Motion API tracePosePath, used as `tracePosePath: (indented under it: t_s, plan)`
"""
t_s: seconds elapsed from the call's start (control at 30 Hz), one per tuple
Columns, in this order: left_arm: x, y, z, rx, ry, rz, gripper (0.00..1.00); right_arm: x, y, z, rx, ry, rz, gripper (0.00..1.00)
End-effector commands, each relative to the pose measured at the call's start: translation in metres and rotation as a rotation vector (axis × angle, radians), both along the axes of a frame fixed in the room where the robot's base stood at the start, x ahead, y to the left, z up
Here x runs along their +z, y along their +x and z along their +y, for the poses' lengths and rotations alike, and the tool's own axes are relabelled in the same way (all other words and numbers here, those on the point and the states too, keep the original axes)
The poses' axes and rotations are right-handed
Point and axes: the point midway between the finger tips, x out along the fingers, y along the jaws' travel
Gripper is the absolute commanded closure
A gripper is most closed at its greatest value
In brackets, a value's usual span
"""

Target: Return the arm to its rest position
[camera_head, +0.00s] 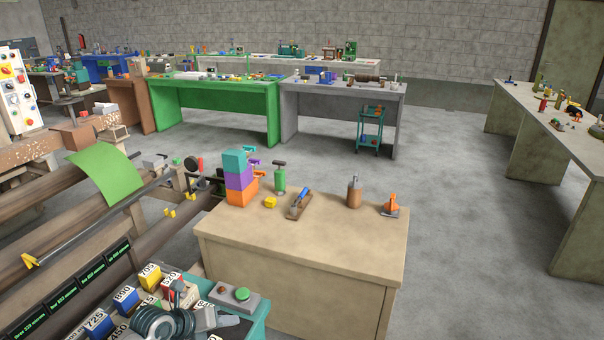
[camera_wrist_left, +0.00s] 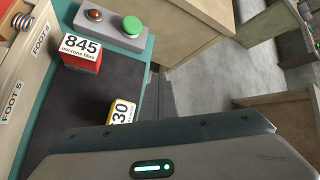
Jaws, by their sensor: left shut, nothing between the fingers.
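My left gripper (camera_head: 181,294) shows at the bottom of the head view, low over the teal-edged bench with numbered blocks. It is shut and empty. My right gripper is not in view.
A beige table (camera_head: 310,235) stands just beyond, holding stacked coloured blocks (camera_head: 238,180) and several tools. Long rollers (camera_head: 70,240) with a green sheet (camera_head: 105,172) lie at the left. Open grey floor (camera_head: 455,250) is at the right.

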Motion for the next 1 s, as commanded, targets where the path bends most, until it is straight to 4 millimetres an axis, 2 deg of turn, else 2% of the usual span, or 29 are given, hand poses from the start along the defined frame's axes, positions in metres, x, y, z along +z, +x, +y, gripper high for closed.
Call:
tracePosePath:
  t_s: [0.17,0.4,0.57,0.7,0.8,0.87,0.9,1.0]
  plan:
    - [0.009,-0.005,-0.019,-0.012,-0.082,-0.026,1.0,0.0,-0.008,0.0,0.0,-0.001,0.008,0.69]
    - [0.033,-0.014,-0.05,-0.021,-0.241,-0.08,1.0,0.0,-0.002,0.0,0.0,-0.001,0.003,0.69]
    - [0.062,-0.023,-0.074,-0.009,-0.416,-0.136,1.0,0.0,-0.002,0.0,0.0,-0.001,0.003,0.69]
    - [0.099,-0.033,-0.091,0.031,-0.621,-0.196,1.0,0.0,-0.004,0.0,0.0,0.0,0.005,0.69]
    - [0.134,-0.042,-0.093,0.101,-0.816,-0.246,1.0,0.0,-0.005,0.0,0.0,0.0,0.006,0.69]
    - [0.156,-0.047,-0.087,0.169,-0.947,-0.278,1.0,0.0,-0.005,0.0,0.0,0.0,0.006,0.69]
    - [0.169,-0.05,-0.079,0.224,-1.034,-0.296,1.0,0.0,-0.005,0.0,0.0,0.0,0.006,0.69]
    - [0.19,-0.057,-0.051,0.386,-1.23,-0.326,1.0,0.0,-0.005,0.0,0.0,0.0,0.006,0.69]
